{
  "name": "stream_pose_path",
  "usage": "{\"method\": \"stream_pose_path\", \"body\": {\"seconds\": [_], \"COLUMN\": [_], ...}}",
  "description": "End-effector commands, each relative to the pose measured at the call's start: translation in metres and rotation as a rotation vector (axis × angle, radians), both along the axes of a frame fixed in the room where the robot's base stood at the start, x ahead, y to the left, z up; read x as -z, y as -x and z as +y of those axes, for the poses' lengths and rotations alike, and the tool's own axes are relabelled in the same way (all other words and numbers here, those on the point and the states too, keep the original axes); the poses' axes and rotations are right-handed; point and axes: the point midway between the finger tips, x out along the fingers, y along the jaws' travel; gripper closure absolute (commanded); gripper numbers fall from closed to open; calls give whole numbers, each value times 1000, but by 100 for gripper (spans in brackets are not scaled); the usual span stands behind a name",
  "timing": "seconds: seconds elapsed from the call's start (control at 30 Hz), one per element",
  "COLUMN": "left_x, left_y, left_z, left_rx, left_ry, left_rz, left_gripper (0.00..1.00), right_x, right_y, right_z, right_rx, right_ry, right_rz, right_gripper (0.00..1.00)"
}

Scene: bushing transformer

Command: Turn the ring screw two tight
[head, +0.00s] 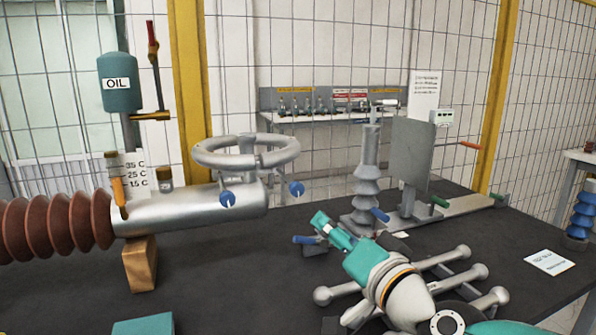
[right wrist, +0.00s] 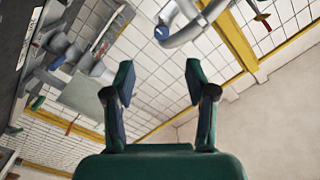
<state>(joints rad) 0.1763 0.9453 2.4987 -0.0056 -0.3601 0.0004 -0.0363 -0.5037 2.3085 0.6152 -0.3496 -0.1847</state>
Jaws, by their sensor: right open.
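A grey ring (head: 246,152) sits on spokes above a silver cylinder (head: 190,208). Two blue-headed screws hang under it, one at the left (head: 227,199) and one at the right (head: 296,189); I cannot tell which is number two. My right gripper (head: 318,230) is in front of the ring, below and right of the right screw, apart from it. In the right wrist view its two dark green fingers (right wrist: 157,82) are spread and empty. A blue screw head (right wrist: 161,32) on the grey ring tube (right wrist: 188,32) shows beyond the fingertips.
A wooden block (head: 140,263) supports the cylinder, with a brown ribbed bushing (head: 55,226) at the left. A grey ribbed insulator (head: 367,190) and a grey plate (head: 409,155) stand behind my right arm. The dark table (head: 220,275) is clear in front of the cylinder.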

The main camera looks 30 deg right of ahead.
Motion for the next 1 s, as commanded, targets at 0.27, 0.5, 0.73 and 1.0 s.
{"method": "stream_pose_path", "body": {"seconds": [0.27,0.5,0.73,1.0], "left_x": [1,14,20,21], "left_y": [1,1,1,0], "left_z": [0,0,0,0], "left_rx": [1,1,1,0], "left_ry": [0,0,0,0], "left_rz": [2,2,2,1], "left_gripper": [57,57,57,57], "right_x": [-7,-5,-7,-9], "right_y": [-14,-59,-108,-151], "right_z": [-8,-16,-25,-34], "right_rx": [13,13,13,13], "right_ry": [-5,-9,-10,-10], "right_rz": [-4,-3,-3,-6], "right_gripper": [44,44,44,44]}}
